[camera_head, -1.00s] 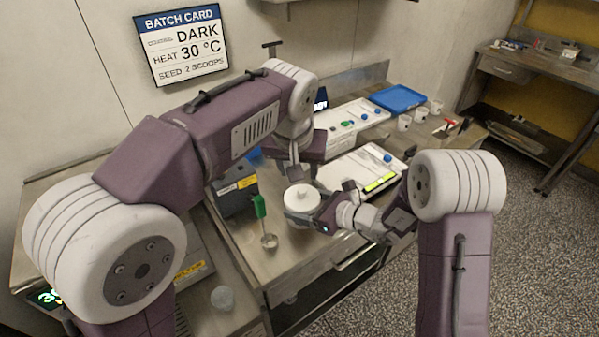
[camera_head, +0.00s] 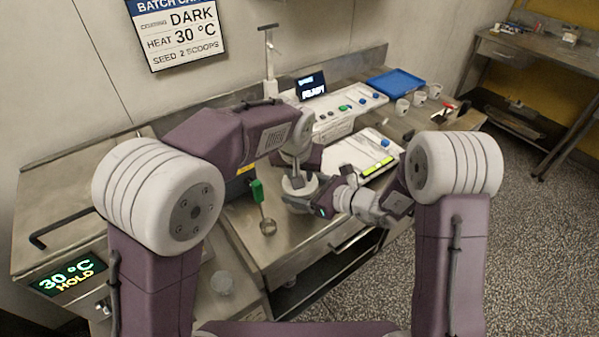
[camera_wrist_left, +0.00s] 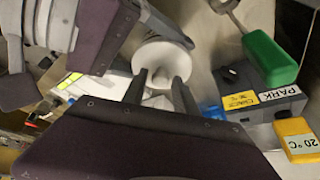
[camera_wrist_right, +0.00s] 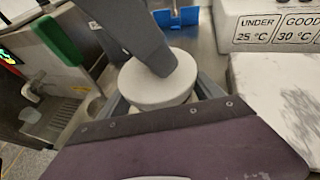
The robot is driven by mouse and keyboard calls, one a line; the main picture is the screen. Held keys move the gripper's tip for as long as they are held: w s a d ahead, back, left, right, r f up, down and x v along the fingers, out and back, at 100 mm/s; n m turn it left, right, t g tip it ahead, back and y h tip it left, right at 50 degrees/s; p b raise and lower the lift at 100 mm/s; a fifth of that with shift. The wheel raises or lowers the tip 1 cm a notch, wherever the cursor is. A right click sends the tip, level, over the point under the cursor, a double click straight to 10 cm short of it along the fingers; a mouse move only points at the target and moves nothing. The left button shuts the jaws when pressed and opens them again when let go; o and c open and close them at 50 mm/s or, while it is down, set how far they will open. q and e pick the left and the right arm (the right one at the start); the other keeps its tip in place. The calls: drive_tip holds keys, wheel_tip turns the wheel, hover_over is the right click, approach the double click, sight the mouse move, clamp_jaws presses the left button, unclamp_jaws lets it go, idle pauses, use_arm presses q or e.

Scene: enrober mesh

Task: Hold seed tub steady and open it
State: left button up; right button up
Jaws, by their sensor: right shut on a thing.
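The seed tub (camera_head: 300,187) is a white round tub with a lid, upright on the steel bench. It also shows in the left wrist view (camera_wrist_left: 165,52) and the right wrist view (camera_wrist_right: 157,82). My right gripper (camera_head: 310,201) is shut on the tub's sides, one finger on each side in the right wrist view. The left arm hides part of the lid.
A green-handled scoop (camera_head: 259,200) lies left of the tub. A dark box with yellow labels (camera_wrist_left: 257,95) is close by.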

use_arm(q)
clamp_jaws()
drive_tip(key=shift+r, duration=0.2)
idle(0.4)
drive_tip(key=shift+r, duration=0.95)
drive_tip(key=shift+r, duration=2.05)
use_arm(e)
drive_tip(key=o, duration=2.1)
